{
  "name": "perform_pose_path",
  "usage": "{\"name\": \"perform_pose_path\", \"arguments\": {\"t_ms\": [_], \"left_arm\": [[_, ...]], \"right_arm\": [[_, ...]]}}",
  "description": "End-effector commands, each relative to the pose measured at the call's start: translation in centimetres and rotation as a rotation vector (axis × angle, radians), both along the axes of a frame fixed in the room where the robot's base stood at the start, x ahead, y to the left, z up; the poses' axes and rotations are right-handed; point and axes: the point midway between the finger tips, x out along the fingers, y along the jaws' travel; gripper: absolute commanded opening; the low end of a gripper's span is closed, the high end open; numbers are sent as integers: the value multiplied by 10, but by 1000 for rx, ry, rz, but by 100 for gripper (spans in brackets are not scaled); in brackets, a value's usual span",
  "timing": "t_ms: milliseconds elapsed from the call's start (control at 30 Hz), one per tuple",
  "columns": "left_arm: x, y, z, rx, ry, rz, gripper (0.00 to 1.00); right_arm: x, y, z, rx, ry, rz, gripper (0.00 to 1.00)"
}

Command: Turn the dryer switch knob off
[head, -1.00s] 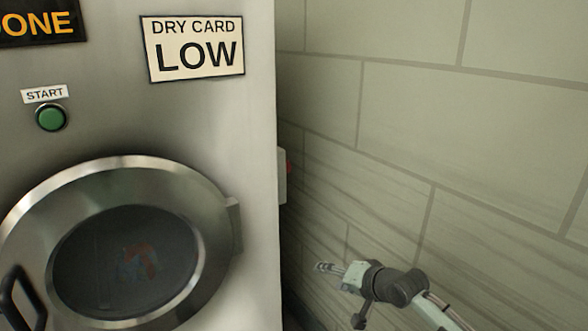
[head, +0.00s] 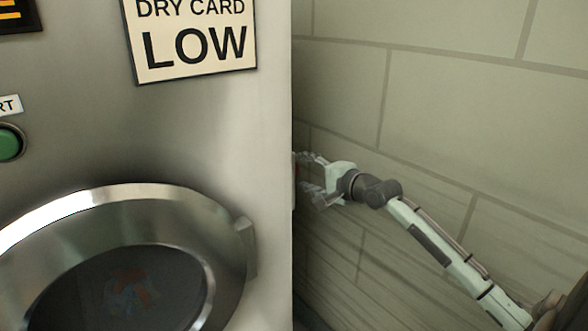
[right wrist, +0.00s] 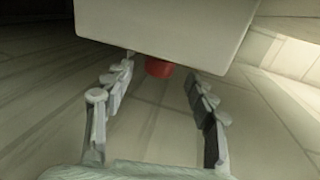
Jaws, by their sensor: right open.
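The dryer (head: 215,130) fills the left of the head view. On its right side is a switch box, seen as a pale box (right wrist: 165,28) in the right wrist view, with a red knob (right wrist: 158,68) at its lower edge. My right gripper (head: 308,172) is open beside the dryer's right side. In the right wrist view its fingers (right wrist: 160,88) stand apart on either side of the knob, with gaps showing. In the head view the dryer's edge hides most of the switch box. My left gripper is not in view.
The dryer's round door (head: 222,215) and green start button (head: 9,143) are on its front. A tiled wall (head: 460,120) stands to the right. There is a free gap between the dryer's side and the wall, where my right arm reaches.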

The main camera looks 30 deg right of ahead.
Motion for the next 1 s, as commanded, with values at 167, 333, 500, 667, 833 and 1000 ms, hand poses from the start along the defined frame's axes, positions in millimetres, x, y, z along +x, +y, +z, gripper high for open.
{"name": "perform_pose_path", "arguments": {"t_ms": [167,333,500,667,833,1000], "left_arm": [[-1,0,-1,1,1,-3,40],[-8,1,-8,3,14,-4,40],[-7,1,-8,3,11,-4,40],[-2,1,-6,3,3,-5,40],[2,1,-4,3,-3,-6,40],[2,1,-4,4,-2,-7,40]], "right_arm": [[25,2,-4,1,-1,0,56],[35,3,-8,0,0,0,56],[36,3,-9,-1,1,0,56],[35,3,-9,-1,1,0,46],[35,3,-8,-1,1,0,25],[35,3,-8,-1,1,0,6]]}}
